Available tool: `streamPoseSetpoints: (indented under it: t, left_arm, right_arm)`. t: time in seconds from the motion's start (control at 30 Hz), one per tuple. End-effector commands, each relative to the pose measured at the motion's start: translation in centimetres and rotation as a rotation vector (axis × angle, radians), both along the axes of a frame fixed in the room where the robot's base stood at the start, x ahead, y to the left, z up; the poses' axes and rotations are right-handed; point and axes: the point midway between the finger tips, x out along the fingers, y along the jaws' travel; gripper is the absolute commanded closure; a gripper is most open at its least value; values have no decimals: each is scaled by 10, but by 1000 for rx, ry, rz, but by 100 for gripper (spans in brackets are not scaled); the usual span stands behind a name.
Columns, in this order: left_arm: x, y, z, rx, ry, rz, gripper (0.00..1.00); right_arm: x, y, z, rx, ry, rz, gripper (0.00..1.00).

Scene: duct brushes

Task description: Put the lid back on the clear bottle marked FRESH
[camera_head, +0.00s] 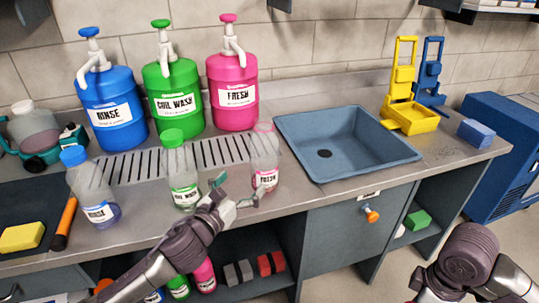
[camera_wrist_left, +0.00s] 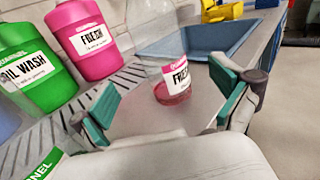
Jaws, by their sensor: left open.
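The clear bottle marked FRESH (camera_head: 265,168) stands upright on the counter, left of the sink, with a little pink liquid at its bottom. It also shows in the left wrist view (camera_wrist_left: 174,82). Its top looks see-through and pinkish in the head view; I see no solid lid on it. I cannot make out a loose pink lid for certain. My left gripper (camera_head: 234,190) is open, just in front of the bottle. In the left wrist view the bottle shows between and beyond its spread green-padded fingers (camera_wrist_left: 170,108). My right gripper is out of view.
The clear COIL WASH bottle (camera_head: 183,178) with a green lid stands left of my gripper. The clear RINSE bottle (camera_head: 95,190) is farther left. Large pump jugs, including the pink FRESH jug (camera_head: 233,92), stand behind the drain slots. The sink (camera_head: 347,142) is to the right.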

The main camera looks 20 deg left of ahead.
Motion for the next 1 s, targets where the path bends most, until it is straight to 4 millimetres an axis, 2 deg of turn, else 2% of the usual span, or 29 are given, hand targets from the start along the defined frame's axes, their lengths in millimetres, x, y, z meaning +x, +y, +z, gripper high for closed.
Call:
streamPoseSetpoints:
  t: [0.17, 0.27, 0.5, 0.63, 1.0]
  left_arm:
    - [0, 0, 0, -1, 0, 0, 0]
    - [7, -1, 1, -2, -1, 1, 0]
    - [48, -9, 1, -5, 0, 1, 0]
    - [63, -12, 0, -3, 1, 1, 0]
    - [67, -13, -2, -1, 1, 0, 0]
  right_arm:
    - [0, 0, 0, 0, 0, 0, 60]
    - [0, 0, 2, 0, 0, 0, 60]
    - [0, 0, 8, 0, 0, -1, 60]
    - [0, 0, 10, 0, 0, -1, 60]
    - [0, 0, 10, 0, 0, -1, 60]
